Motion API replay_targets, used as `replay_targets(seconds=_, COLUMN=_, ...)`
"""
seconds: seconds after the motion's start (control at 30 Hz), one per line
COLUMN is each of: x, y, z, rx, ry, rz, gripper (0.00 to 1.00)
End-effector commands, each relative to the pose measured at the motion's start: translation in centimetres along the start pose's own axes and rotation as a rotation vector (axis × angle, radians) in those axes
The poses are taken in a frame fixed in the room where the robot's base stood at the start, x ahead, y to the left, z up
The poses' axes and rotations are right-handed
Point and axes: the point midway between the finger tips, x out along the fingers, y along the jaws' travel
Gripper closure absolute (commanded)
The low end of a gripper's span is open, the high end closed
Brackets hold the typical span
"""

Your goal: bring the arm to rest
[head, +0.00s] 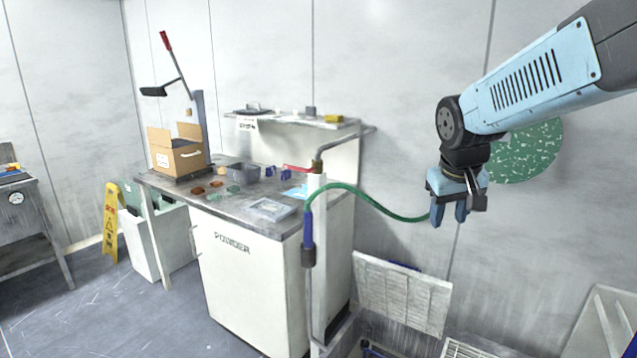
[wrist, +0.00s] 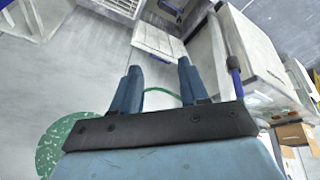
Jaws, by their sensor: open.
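My arm reaches in from the upper right of the head view, with my gripper (head: 450,214) hanging fingers-down in front of the grey wall. In the wrist view my gripper (wrist: 158,88) shows two blue fingers spread apart with nothing between them. A green hose (head: 375,204) runs from a blue nozzle piece (head: 308,236) at the cabinet's post and passes out of sight at the gripper. In the wrist view the hose (wrist: 160,91) shows beyond the fingers. I cannot tell whether it touches them.
A white cabinet marked POWDER (head: 245,280) carries a worktop with a cardboard box (head: 178,157), a grey bin (head: 243,173) and small parts. A green speckled disc (head: 530,150) is on the wall behind my arm. A white panel (head: 400,290) stands below the gripper. A yellow floor sign (head: 111,222) stands left.

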Motion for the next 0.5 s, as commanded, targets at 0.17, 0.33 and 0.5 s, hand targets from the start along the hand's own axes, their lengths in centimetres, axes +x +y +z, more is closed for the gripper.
replay_targets(seconds=0.17, x=-2.9, y=-0.6, z=3.9, rx=0.042, ry=0.049, rz=-0.032, gripper=0.56)
replay_targets(seconds=0.33, x=-4.9, y=-1.3, z=7.6, rx=0.078, ry=0.091, rz=-0.066, gripper=0.56)
replay_targets(seconds=0.5, x=-6.1, y=-2.0, z=10.7, rx=0.106, ry=0.127, rz=-0.095, gripper=0.56)
